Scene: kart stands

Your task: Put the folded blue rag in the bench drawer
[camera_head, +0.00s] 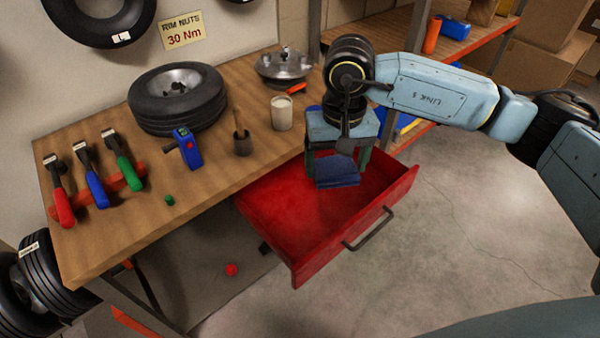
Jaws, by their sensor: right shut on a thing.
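The folded blue rag (338,174) is over the inside of the open red bench drawer (290,212), toward its right part. My right gripper (337,166) points down over the drawer and is shut on the rag, which shows between and in front of the fingers. I cannot tell whether the rag touches the drawer floor. The drawer is pulled out from under the bench top, and its visible floor is bare. My left gripper is not in view.
The wooden bench (215,165) carries a tyre (177,105), clamps on the left, a blue device (188,148), a dark pot (242,143) and a white cup (282,113). A red ball (231,270) lies below. Shelves (466,48) stand behind my right arm. The floor ahead of the drawer is clear.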

